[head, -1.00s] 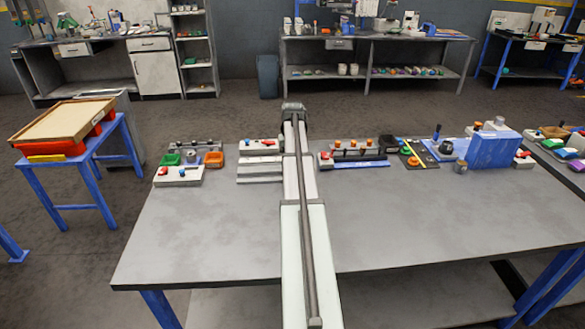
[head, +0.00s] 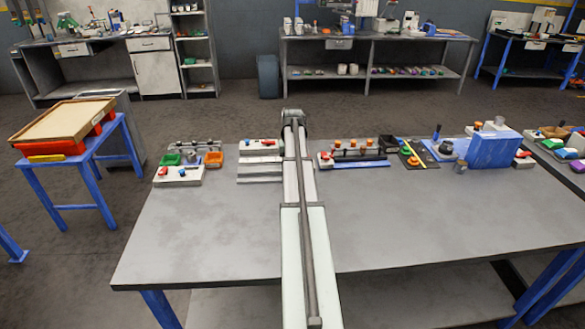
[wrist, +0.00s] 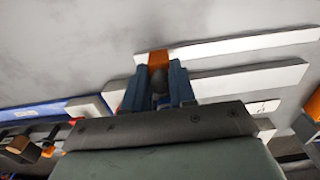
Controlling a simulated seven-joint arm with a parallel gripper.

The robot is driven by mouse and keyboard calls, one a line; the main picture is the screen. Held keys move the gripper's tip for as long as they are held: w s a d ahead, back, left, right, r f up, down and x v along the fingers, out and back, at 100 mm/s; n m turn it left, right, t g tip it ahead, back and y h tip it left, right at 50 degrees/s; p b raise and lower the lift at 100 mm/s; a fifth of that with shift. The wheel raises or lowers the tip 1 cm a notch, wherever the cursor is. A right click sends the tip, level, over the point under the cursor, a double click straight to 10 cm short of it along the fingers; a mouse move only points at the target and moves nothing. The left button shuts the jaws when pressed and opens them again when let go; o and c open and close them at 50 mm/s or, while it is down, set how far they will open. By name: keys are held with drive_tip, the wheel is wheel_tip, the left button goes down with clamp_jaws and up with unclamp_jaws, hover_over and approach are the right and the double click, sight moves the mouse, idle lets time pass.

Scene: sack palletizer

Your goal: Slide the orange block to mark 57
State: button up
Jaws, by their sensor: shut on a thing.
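In the wrist view, my gripper (wrist: 159,78) has its two blue fingers closed around a dark knob on the orange block (wrist: 152,57). The block's orange top edge shows beyond the fingertips, and more orange shows beside the left finger. The block sits among long white rails (wrist: 245,80), which run off to the right. The fingers hide most of it. In the head view my arm covers the gripper and the block; the left parts of the white rails (head: 260,171) show beside the arm. No scale number or mark 57 can be read.
White panels with knobs (head: 180,175) and an orange bin (head: 213,159) stand left of the rails. A blue box (head: 490,149) and other fixtures line the table's back right. The front of the grey table (head: 210,235) is clear.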

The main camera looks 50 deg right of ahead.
clamp_jaws()
drive_tip(key=shift+a, duration=0.1)
drive_tip(key=shift+w+a, duration=2.05)
drive_tip(key=shift+w, duration=0.1)
drive_tip(key=o, duration=0.7)
unclamp_jaws()
drive_tip(key=shift+o, duration=0.2)
drive_tip(key=shift+r, duration=0.2)
